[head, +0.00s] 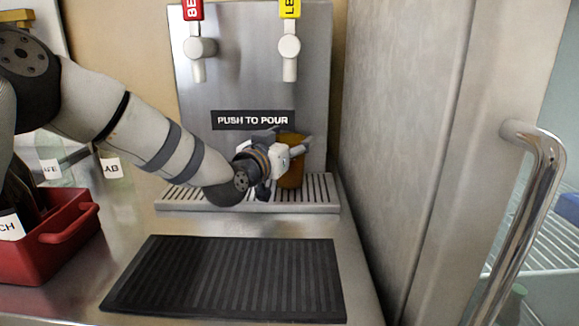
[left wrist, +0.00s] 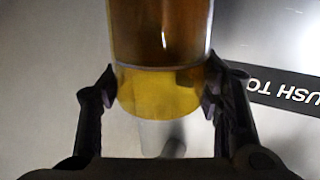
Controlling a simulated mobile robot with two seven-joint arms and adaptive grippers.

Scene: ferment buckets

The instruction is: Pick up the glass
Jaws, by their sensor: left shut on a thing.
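The glass (head: 291,172) holds an amber-brown drink and stands on the slotted drip tray (head: 175,195) under the taps. My left gripper (head: 285,150) reaches it from the left and partly hides it. In the left wrist view the glass (left wrist: 160,45) fills the upper middle. The left gripper's fingers (left wrist: 158,92) press on both sides of it, shut on it. I cannot tell whether the glass is lifted clear of the tray. My right gripper is not in view.
A red-handled tap (head: 199,47) and a yellow-handled tap (head: 289,46) hang above. A black ribbed mat (head: 228,278) lies empty in front. A red bin (head: 62,243) stands at left. A steel door with a bar handle (head: 540,190) bounds the right.

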